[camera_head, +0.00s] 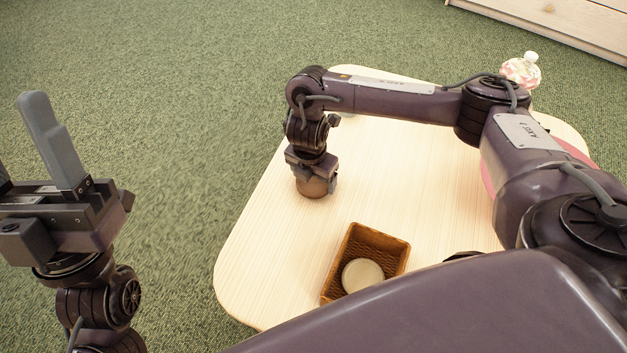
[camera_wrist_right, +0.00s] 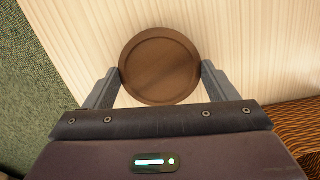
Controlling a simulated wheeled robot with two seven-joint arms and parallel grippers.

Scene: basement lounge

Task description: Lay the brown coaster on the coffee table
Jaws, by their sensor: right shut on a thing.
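The brown coaster (camera_wrist_right: 160,65) is round with a raised rim and lies flat between the fingers of my right gripper (camera_wrist_right: 160,82) in the wrist view. In the head view the right gripper (camera_head: 314,180) points down over the coffee table (camera_head: 265,250), shut on the coaster (camera_head: 312,188), which is at or just above the wooden top; I cannot tell whether it touches. My left gripper (camera_head: 25,145) is raised at the left, off the table over the carpet, with its fingers apart and nothing between them.
A brown woven basket (camera_head: 378,241) holding a pale round disc (camera_head: 362,275) stands on the table, near and right of the coaster. A pink and white item with a white top (camera_head: 521,70) is at the far right. My right arm covers much of the table. Bare wood surrounds the coaster.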

